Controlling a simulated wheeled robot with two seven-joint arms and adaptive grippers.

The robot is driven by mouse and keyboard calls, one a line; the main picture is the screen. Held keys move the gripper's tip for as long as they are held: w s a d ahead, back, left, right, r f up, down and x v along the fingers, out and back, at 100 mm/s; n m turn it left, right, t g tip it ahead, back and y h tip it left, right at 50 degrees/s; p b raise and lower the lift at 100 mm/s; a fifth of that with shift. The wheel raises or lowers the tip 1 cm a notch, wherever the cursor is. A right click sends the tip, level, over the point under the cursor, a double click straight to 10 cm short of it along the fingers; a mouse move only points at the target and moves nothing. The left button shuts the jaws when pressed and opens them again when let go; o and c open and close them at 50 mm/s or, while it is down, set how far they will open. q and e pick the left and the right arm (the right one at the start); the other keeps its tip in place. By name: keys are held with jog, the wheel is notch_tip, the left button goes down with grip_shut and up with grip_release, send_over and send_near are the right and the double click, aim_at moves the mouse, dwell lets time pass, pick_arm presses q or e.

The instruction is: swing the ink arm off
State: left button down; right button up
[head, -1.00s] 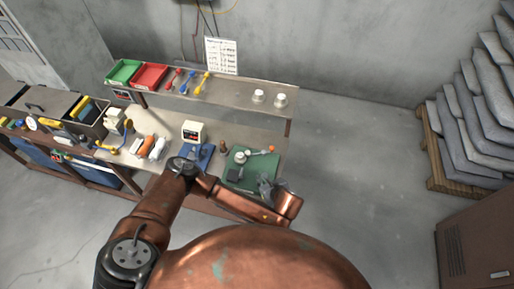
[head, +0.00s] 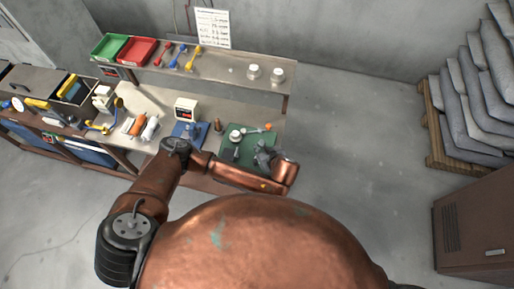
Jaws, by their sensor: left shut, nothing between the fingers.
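On the bench, a green mat (head: 232,156) bears a small device with a round white part (head: 235,136) and a short arm ending in an orange knob (head: 268,127). I take that short arm to be the ink arm, but it is too small to be sure. My left gripper (head: 263,154) is shut and empty over the right part of the mat, on the near side of the orange knob and apart from it in the picture. My left wrist hides the mat's near right corner. My right gripper is not in view.
Left of the mat are a blue mat (head: 182,131), a white box-shaped device (head: 186,109) and a brown peg-like piece (head: 217,126). A raised shelf (head: 222,69) behind holds green and red bins, coloured tools and two white pots. Open floor lies to the right.

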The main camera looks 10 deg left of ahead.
aim_at(245, 134)
pick_arm(q)
jog(key=b+x, duration=0.6)
jog(key=b, duration=0.1)
jog(key=shift+a+f, duration=0.1)
jog(key=shift+f, duration=0.25)
jog(key=w+a, duration=0.2)
jog(key=w, duration=0.1)
jog(key=shift+a+f, duration=0.25)
jog(key=shift+f, duration=0.1)
jog(key=shift+w+a, duration=0.45)
jog(key=shift+w, duration=0.2)
jog(key=shift+f, duration=0.1)
